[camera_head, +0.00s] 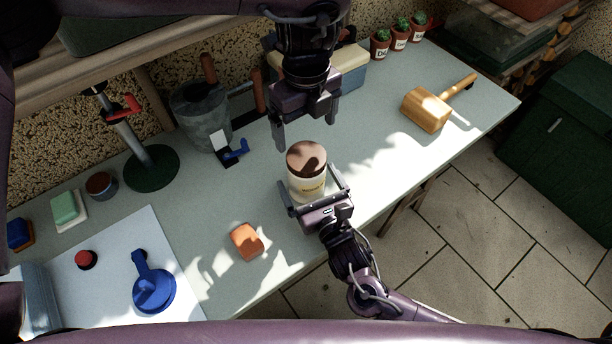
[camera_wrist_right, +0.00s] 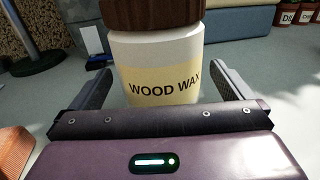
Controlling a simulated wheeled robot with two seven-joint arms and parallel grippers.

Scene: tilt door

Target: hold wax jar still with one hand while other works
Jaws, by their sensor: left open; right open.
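The wax jar (camera_head: 308,187) stands upright on the bench, with a brown lid, a cream body and a yellow label. In the right wrist view the jar (camera_wrist_right: 158,62) reads "WOOD WAX". My right gripper (camera_head: 308,177) comes from the near side and is open, one finger on each side of the jar. In the right wrist view a gap shows between the jar and each finger. My left gripper (camera_head: 306,125) hangs open and empty just behind and above the jar, its fingers pointing down. The jar's lower front is hidden by my right gripper.
An orange block (camera_head: 247,241) lies left of the jar. A wooden mallet (camera_head: 427,109) lies at right. A metal bucket (camera_head: 199,115), a blue-and-white item (camera_head: 230,150) and a red-handled stand (camera_head: 151,170) are at back left.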

